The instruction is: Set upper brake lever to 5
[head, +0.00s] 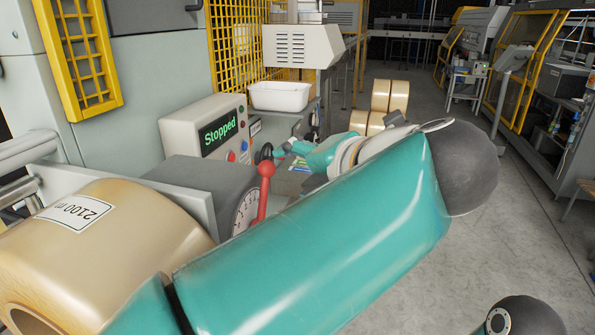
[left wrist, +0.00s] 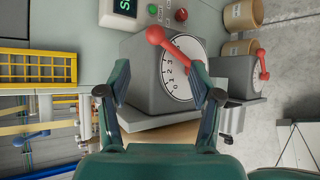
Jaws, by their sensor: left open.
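A red brake lever (head: 264,190) with a ball knob stands at the white numbered dial (head: 245,212) on a grey box. The left wrist view shows this nearer lever (left wrist: 157,36) tilted to the upper left, with low numbers on its dial (left wrist: 172,76); its exact setting cannot be read. A second red lever (left wrist: 263,62) sits on another grey box, lower and farther right. I take the nearer one as the upper lever. My left gripper (head: 284,151) is open and empty, its fingers (left wrist: 160,82) apart before the nearer box, not touching the lever. My right gripper is not seen.
A cream roll labelled 2100 m (head: 120,225) lies at the left. A control panel (head: 205,125) reading "Stopped" and a white bin (head: 279,96) stand behind the lever. More rolls (head: 383,100) stand beyond. The floor at the right (head: 530,220) is clear.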

